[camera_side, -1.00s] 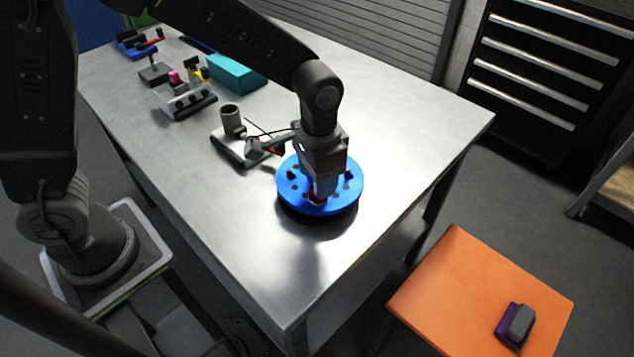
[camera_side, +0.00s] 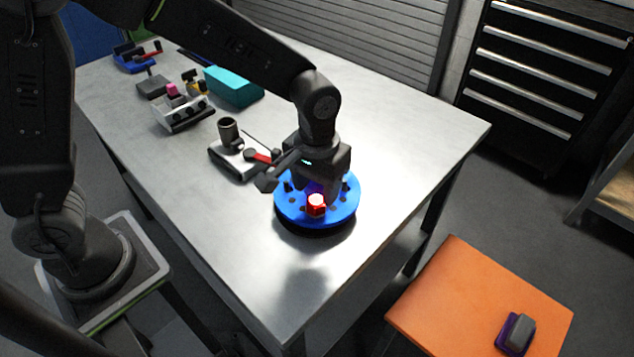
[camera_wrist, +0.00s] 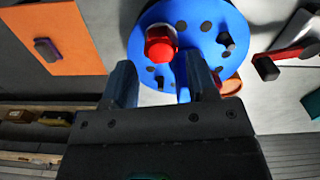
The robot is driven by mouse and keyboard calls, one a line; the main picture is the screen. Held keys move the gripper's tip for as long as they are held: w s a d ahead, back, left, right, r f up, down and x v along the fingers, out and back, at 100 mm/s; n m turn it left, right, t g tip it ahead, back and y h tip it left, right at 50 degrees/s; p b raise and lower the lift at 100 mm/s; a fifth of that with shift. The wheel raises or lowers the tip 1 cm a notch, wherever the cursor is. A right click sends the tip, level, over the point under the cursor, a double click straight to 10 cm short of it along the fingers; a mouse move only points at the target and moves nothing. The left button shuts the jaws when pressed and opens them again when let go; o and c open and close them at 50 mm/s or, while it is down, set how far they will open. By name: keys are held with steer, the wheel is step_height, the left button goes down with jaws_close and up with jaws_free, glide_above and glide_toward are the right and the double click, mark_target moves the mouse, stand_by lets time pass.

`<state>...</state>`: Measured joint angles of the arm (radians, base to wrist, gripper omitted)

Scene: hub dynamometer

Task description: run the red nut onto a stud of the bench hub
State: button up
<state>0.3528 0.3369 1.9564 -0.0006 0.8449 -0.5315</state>
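The bench hub (camera_side: 290,212) is a blue disc on a dark base on the metal table, with dark holes and short dark studs on its face. It also shows in the wrist view (camera_wrist: 215,58). The red nut (camera_side: 316,204) stands on the hub's face near its front edge. It also shows in the wrist view (camera_wrist: 160,45); whether it is threaded on a stud is hidden. My gripper (camera_wrist: 160,78) is open, its two fingers apart on either side just short of the nut. In the side view my gripper (camera_side: 313,190) is low over the hub, behind the nut.
A grey stand with a red-handled tool (camera_side: 235,160) sits close left of the hub. A white block with knobs (camera_side: 183,114) and a teal box (camera_side: 234,86) are farther back. An orange top (camera_side: 470,305) with a purple-and-grey piece is at lower right. The table's front is clear.

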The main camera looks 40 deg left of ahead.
mark_target(315, 199)
steer(key=n, duration=0.9)
steer(key=shift+n, duration=0.3)
steer(key=n, duration=0.4)
steer(key=shift+n, duration=2.2)
steer(key=shift+s+a+f, duration=0.1)
steer(key=shift+f, duration=0.05)
steer(key=shift+f, duration=0.15)
steer(key=shift+f, duration=1.6)
steer(key=shift+c, duration=0.3)
